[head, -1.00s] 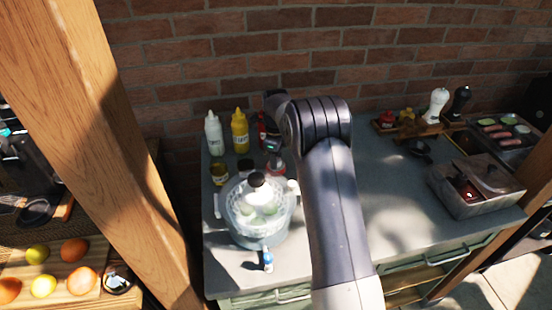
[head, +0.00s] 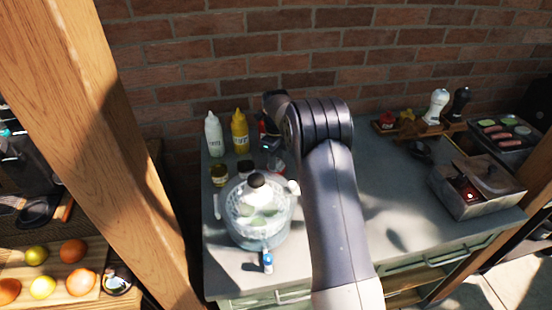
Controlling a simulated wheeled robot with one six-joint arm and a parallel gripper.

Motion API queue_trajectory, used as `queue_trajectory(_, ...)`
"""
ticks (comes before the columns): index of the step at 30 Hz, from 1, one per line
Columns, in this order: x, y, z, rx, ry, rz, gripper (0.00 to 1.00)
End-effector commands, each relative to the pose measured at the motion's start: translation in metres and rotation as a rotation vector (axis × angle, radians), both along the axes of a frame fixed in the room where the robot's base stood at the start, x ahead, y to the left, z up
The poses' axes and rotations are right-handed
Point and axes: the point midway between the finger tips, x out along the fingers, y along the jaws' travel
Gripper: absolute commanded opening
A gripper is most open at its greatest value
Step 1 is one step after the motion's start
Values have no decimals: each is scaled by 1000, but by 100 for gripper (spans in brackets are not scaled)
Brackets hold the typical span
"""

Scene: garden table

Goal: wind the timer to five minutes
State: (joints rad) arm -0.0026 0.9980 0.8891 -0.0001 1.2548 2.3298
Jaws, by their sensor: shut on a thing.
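My gripper (head: 271,143) points down at the back of the grey counter, right of the yellow bottle. It is small, dark and partly hidden by my own wrist. A small round thing with red and pale parts (head: 276,164) sits right at its fingertips; I take it for the timer. My gripper is shut on it, though the contact itself is not clear. The timer's dial and marks are too small to read.
A clear bowl (head: 243,228) with a dark-knobbed lid stands just in front. A white bottle (head: 213,134), a yellow bottle (head: 239,131) and small jars (head: 219,174) crowd the left. A metal box (head: 463,203) stands right.

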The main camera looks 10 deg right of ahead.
Motion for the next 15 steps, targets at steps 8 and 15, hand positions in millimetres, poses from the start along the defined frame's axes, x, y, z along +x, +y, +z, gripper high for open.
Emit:
queue_trajectory(8,0,0,1,0,-1,1,53)
queue_trajectory(15,0,0,1,0,-1,1,55)
